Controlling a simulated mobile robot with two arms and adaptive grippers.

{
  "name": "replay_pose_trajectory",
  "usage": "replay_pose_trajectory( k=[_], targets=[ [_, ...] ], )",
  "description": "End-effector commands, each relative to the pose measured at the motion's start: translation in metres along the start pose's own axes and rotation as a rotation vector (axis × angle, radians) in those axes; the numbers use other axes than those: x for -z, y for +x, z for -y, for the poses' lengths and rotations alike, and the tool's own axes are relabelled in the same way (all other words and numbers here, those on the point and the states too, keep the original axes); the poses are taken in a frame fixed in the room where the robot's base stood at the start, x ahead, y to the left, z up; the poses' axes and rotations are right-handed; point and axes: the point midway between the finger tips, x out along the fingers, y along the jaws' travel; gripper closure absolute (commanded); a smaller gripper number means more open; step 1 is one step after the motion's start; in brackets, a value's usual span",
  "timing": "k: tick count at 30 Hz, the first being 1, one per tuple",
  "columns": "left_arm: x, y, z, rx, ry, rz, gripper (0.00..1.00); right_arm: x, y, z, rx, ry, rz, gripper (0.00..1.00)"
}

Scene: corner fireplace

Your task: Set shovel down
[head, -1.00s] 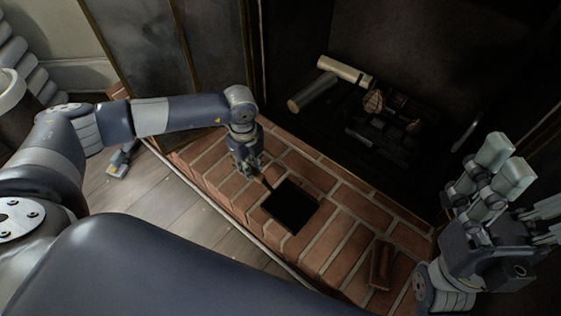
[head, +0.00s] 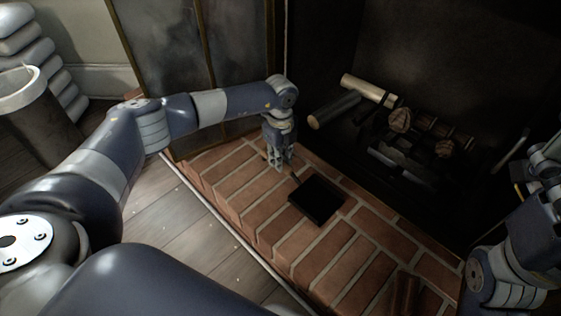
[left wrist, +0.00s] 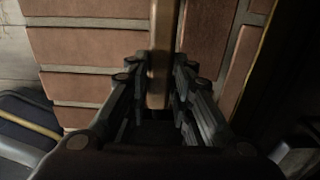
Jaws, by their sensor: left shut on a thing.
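The shovel has a flat black pan (head: 318,200) in the head view, low over the brick hearth (head: 225,180). I cannot tell whether the pan touches the bricks. My left gripper (head: 281,163) is just up and left of the pan, shut on the shovel's handle. In the left wrist view the light brown handle (left wrist: 161,45) runs between the two fingers (left wrist: 158,100), above the bricks. My right gripper (head: 545,165) is partly cut off at the right edge of the head view. Its fingers are not clear.
The dark fireplace opening holds logs (head: 375,90) and a dark grate behind the hearth. A glass screen panel (head: 180,75) stands at its left. A brown object (head: 404,292) lies on the hearth's near right end. Bricks between it and the pan are clear.

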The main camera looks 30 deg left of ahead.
Motion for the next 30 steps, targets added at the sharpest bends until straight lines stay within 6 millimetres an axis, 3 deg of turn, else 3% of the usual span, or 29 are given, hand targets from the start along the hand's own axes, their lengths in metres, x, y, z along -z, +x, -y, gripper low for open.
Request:
replay_pose_trajectory(
  k=[11, 12, 14, 24, 28, 30],
  targets=[
    [0.001, 0.003, 0.001, 0.002, 0.000, -0.001, 1.00, 0.000, 0.001, 0.000, 0.001, 0.000, -0.003, 0.09],
    [0.001, 0.003, 0.000, 0.001, 0.000, -0.001, 0.70, 0.000, 0.001, 0.000, 0.001, 0.000, -0.003, 0.09],
    [0.000, 0.003, 0.000, 0.001, 0.000, -0.001, 0.58, 0.000, 0.001, 0.000, 0.001, 0.000, -0.003, 0.09],
    [0.000, 0.001, 0.000, 0.002, 0.000, 0.000, 0.58, 0.001, 0.002, 0.000, 0.002, 0.000, -0.003, 0.09],
    [0.000, -0.012, 0.001, 0.002, 0.000, 0.000, 0.58, 0.001, 0.007, -0.001, 0.000, 0.000, -0.005, 0.09],
    [0.000, -0.024, 0.001, 0.003, 0.000, 0.000, 0.58, -0.004, -0.001, -0.002, -0.014, 0.004, 0.038, 0.09]
  ],
)
